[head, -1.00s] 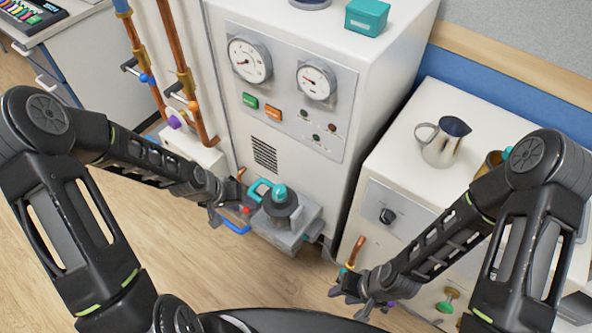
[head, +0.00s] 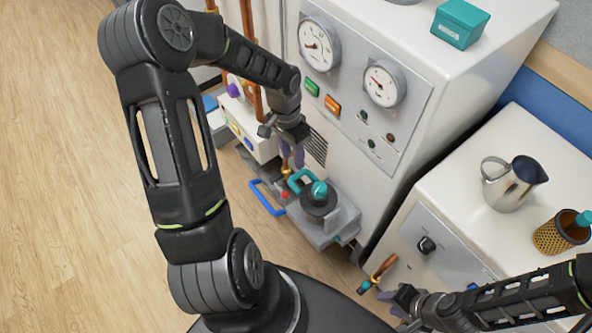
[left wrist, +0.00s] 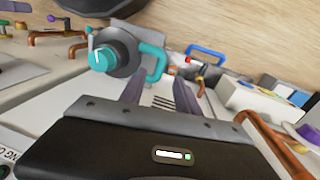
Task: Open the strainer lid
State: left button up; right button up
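The strainer lid (head: 318,200) is a dark round cover with a teal knob on top and a teal loop handle (head: 297,181) at its side. It sits on a grey housing at the front of the white machine. In the left wrist view the lid (left wrist: 117,50) and its handle (left wrist: 154,62) lie just beyond the fingertips. My left gripper (head: 292,160) is open and empty, above and just behind the handle, apart from it. My right gripper (head: 388,309) is low at the lower right, away from the lid; its fingers look spread and empty.
A blue handle (head: 266,198) sticks out left of the housing. Copper pipes (head: 248,75) run close behind my left arm. A copper-coloured lever (head: 383,268) is near my right gripper. The white cabinet (head: 455,190) at right carries a metal jug (head: 512,184).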

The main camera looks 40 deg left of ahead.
aim_at(295, 175)
pick_arm(q)
jog(key=f, duration=0.4)
jog(key=d+f, duration=0.1)
jog(key=f, duration=0.2)
jog(key=shift+s+b, duration=0.15)
jog(key=shift+b, duration=0.25)
grip_shut()
dwell(1.0)
